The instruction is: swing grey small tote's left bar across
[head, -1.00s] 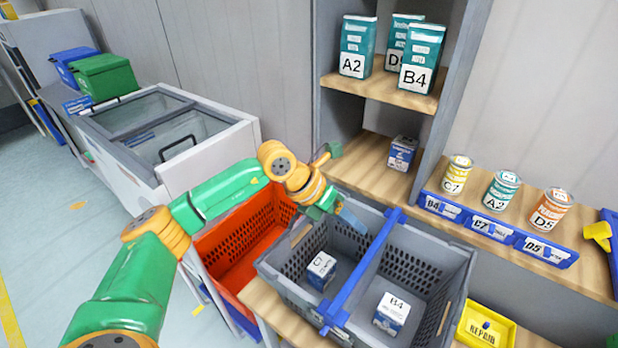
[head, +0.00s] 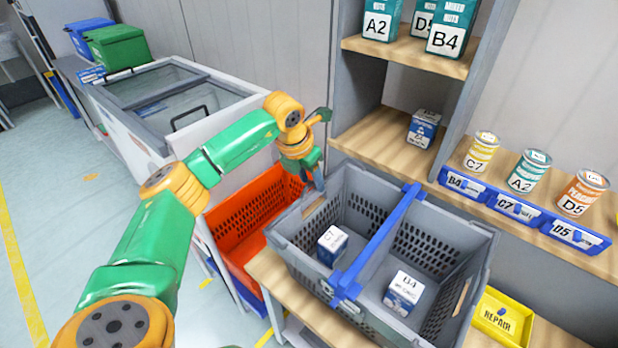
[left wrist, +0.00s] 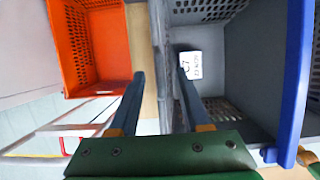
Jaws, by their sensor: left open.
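The grey small tote (head: 290,243) stands on a wooden bench, with a blue bar (head: 378,240) running from back to front across its middle. The bar also shows at the right of the left wrist view (left wrist: 296,85). I cannot make out a separate bar along the left rim. My left gripper (head: 316,183) is open and empty at the tote's back left rim. In the left wrist view its fingers (left wrist: 160,72) are spread either side of the grey left rim; I cannot tell whether they touch it.
A box marked C7 (head: 332,246) lies in the tote's left half and a box marked B4 (head: 403,292) in its right half. An orange tote (head: 250,225) stands to the left. A yellow tray (head: 503,318), blue label bins (head: 520,212) and shelves are to the right.

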